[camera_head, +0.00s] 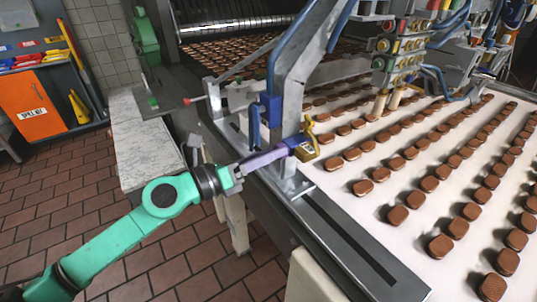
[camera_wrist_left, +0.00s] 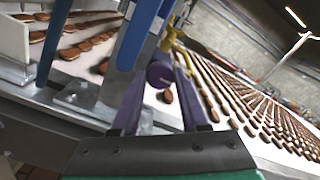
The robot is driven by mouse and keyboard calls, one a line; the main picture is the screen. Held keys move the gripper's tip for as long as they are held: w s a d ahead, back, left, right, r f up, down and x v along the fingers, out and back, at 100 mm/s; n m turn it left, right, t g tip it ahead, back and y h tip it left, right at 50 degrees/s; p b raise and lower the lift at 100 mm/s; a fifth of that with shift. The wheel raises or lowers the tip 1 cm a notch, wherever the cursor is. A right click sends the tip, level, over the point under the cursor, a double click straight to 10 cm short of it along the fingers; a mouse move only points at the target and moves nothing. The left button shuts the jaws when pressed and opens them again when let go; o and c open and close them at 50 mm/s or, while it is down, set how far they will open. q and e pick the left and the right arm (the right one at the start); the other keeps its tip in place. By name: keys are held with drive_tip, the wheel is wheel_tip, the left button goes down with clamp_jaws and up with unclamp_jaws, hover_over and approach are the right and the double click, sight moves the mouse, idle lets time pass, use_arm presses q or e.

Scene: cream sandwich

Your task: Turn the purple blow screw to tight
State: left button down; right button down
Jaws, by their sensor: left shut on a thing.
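The purple screw (camera_wrist_left: 159,73) shows in the left wrist view as a round knob between the tips of my left gripper's two purple fingers. My left gripper (camera_head: 284,151) is shut on it, reaching in from the left to the grey metal post (camera_head: 291,95) at the conveyor's near edge. In the head view the knob itself cannot be told apart from the fingertips. A yellow piece (camera_head: 307,149) sits just beyond the fingertips on the post. My right gripper is in neither view.
The white conveyor (camera_head: 330,180) carries rows of brown biscuits (camera_head: 440,246). Blue levers (camera_head: 255,126) stand on the frame close to the fingers. A marble-topped counter (camera_head: 140,150) and an orange cabinet (camera_head: 38,107) are at the left. Tiled floor lies free below.

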use_arm(q)
drive_tip(key=c, duration=0.7)
unclamp_jaws()
drive_tip(key=b+v, duration=0.9)
drive_tip(key=v, duration=0.5)
drive_tip(key=shift+s+a, duration=0.15)
drive_tip(key=shift+a, duration=0.1)
